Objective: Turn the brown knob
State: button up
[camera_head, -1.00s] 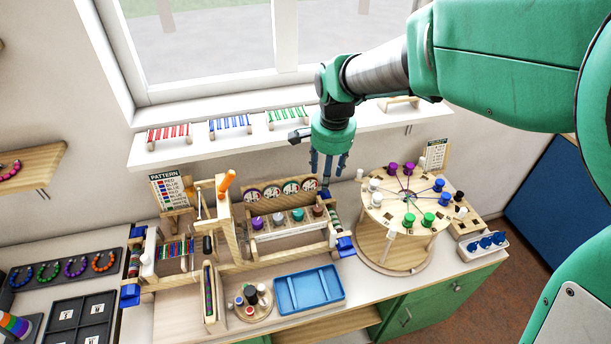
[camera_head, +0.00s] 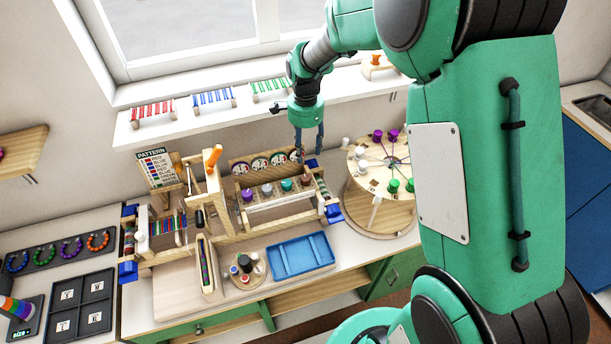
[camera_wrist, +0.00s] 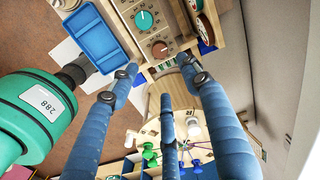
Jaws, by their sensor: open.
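The brown knob (camera_head: 306,180) is the rightmost in a row of knobs on the wooden knob board (camera_head: 285,208). It also shows in the wrist view (camera_wrist: 159,49), beside the teal knob (camera_wrist: 144,19). In the head view the teal knob (camera_head: 287,184) is just left of it. My gripper (camera_head: 309,156) is behind and above the board's right end, pointing down. In the wrist view my gripper's three blue fingers (camera_wrist: 160,82) are spread, with nothing between them. The brown knob is just beyond the fingertips, apart from them.
Round dials (camera_head: 260,165) stand behind the knob row. A blue tray (camera_head: 300,258) lies in front. A round bead table (camera_head: 375,175) stands to the right, partly hidden by my arm. A windowsill shelf (camera_head: 205,122) with bead racks is behind my gripper.

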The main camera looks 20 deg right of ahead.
aim_at(306, 177)
jog(key=shift+f, duration=0.1)
notch_tip(306, 177, down, 14)
jog(key=shift+r, duration=0.2)
dwell(0.5)
jog(key=c, duration=1.2)
